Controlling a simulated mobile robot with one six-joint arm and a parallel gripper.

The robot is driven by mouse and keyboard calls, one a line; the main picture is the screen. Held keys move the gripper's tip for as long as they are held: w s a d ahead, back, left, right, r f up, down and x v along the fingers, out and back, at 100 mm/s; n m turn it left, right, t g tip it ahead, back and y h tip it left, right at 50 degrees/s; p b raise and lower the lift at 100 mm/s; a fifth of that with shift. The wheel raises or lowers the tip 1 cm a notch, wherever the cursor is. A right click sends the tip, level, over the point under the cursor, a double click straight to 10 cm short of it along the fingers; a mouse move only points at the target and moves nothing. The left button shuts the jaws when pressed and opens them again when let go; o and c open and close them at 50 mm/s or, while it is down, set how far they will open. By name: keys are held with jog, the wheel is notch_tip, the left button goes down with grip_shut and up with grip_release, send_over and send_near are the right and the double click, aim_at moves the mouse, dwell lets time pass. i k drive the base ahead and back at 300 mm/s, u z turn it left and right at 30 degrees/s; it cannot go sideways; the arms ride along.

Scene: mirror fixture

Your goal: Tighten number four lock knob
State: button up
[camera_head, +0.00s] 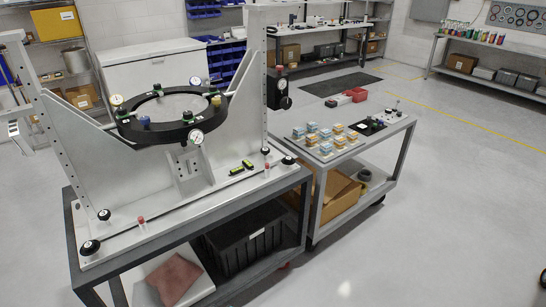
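The mirror fixture has a black ring (130,129) held in a pale frame on a grey cart. Small coloured knobs sit around the ring, including a blue one (144,121), a yellow one (216,101) and a green one (157,87). White dial gauges (196,137) also stand on the ring. Black round knobs stand at the base plate's front left (90,247) and right end (288,160). No number is readable, so I cannot tell which is number four or how tight it is. I cannot make out my gripper.
A black crate (250,240) is on the fixture cart's lower shelf.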

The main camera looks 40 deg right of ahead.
aim_at(288, 160)
jog(key=u, duration=0.45)
jog(key=k, duration=0.25)
jog(key=u, duration=2.85)
jog(key=k, duration=1.4)
jog(key=z, duration=0.05)
